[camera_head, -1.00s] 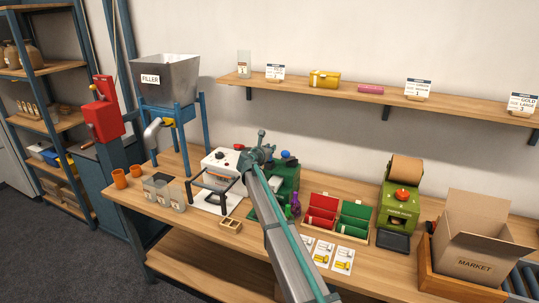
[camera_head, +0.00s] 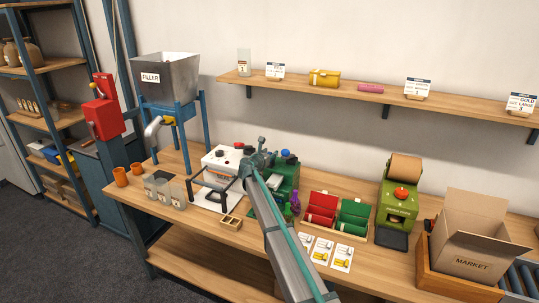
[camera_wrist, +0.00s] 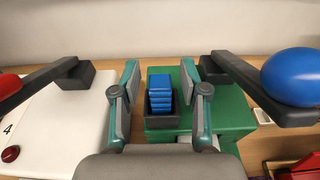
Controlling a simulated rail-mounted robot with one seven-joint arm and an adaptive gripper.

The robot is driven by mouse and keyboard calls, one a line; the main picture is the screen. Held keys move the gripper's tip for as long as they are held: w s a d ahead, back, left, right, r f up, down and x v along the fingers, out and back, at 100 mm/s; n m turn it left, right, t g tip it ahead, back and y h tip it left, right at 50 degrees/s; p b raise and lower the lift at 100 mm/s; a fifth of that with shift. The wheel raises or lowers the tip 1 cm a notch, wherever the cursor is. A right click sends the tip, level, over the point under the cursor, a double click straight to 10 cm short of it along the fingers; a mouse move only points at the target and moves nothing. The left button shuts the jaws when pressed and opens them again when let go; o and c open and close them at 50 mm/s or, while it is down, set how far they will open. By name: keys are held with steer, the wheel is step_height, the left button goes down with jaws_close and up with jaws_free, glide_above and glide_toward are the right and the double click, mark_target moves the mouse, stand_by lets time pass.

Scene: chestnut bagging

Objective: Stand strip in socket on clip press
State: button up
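The green clip press (camera_head: 287,180) stands mid-bench in the head view, and its green top (camera_wrist: 230,112) fills the right centre of the wrist view. A blue ribbed strip (camera_wrist: 160,92) sits in the dark box-shaped socket (camera_wrist: 161,120) on the press, rising above its rim. How deep it sits is hidden. My gripper (camera_wrist: 160,66) is open, with one finger on each side of the strip. A clear gap shows to the left finger; the right finger is close, and contact cannot be told. In the head view my gripper (camera_head: 261,151) is over the press's left side.
A white machine (camera_head: 220,160) with a red knob stands directly left. A dark lever with a blue ball (camera_wrist: 292,76) reaches in close at right. Red and green bins (camera_head: 354,216), cards (camera_head: 322,250) and a small wooden tray (camera_head: 230,222) lie nearby.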

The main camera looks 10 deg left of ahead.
steer(key=shift+r, duration=0.1)
steer(key=shift+s, duration=0.15)
steer(key=b+v, duration=0.3)
steer(key=v, duration=0.8)
steer(key=shift+s+a+r, duration=0.2)
steer(key=shift+s, duration=0.1)
